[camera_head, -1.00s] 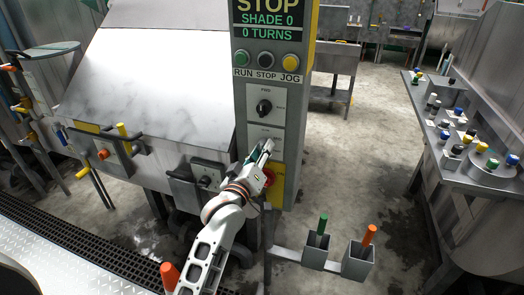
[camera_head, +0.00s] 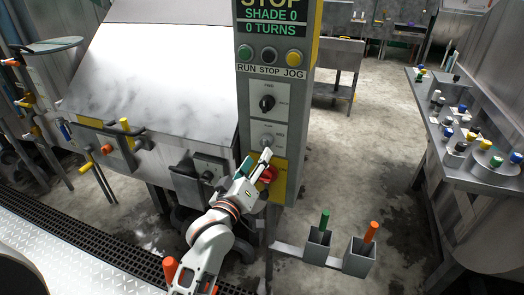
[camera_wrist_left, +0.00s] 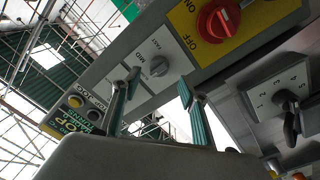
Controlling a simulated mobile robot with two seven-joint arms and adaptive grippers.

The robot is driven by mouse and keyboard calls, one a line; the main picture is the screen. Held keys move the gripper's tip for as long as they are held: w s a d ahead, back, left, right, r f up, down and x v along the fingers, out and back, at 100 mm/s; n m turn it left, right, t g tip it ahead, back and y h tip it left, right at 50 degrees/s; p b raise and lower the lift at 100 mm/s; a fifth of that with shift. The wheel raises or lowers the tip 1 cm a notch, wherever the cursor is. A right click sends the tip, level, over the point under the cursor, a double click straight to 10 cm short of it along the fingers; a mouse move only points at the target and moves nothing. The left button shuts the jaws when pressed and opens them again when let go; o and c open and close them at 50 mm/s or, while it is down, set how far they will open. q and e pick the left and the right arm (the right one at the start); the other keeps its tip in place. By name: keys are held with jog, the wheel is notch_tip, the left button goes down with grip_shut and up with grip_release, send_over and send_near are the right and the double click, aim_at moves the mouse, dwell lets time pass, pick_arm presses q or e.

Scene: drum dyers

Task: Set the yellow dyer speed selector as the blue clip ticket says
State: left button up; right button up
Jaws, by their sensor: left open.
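The control panel (camera_head: 303,130) stands in the middle of the head view. Its small grey knob (camera_head: 267,141) sits below a black selector. My left gripper (camera_head: 257,163) is open in front of the panel, just below the grey knob. In the wrist view its teal-lined fingers (camera_wrist_left: 160,84) stand apart with the knob beyond the gap; contact cannot be told. I cannot make out a blue clip ticket. My right gripper is not in view.
A red knob (camera_head: 267,174) on a yellow ON/OFF plate lies close beside my left fingers. The black selector (camera_head: 266,103) is above. A numbered dial (camera_wrist_left: 288,105) shows in the wrist view. Grey holders with green (camera_head: 324,220) and orange (camera_head: 371,231) handles stand lower right.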

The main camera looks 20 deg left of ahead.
pick_arm(q)
jog(key=s, duration=0.5)
jog(key=shift+a+f, duration=0.1)
dwell(0.3)
jog(key=s+f+m+g, duration=0.2)
jog(key=s+f, duration=0.5)
jog(key=f, duration=0.4)
jog(key=s+a+f+m+g, duration=0.1)
jog(key=s+f+m+g, duration=0.2)
jog(key=f, duration=0.8)
jog(key=s+a+f+m+g+h, duration=0.1)
jog(key=s+f+m+g, duration=0.2)
jog(key=s+f+m, duration=0.3)
jog(key=s+f, duration=0.5)
jog(key=f, duration=0.1)
jog(key=shift+s, duration=0.35)
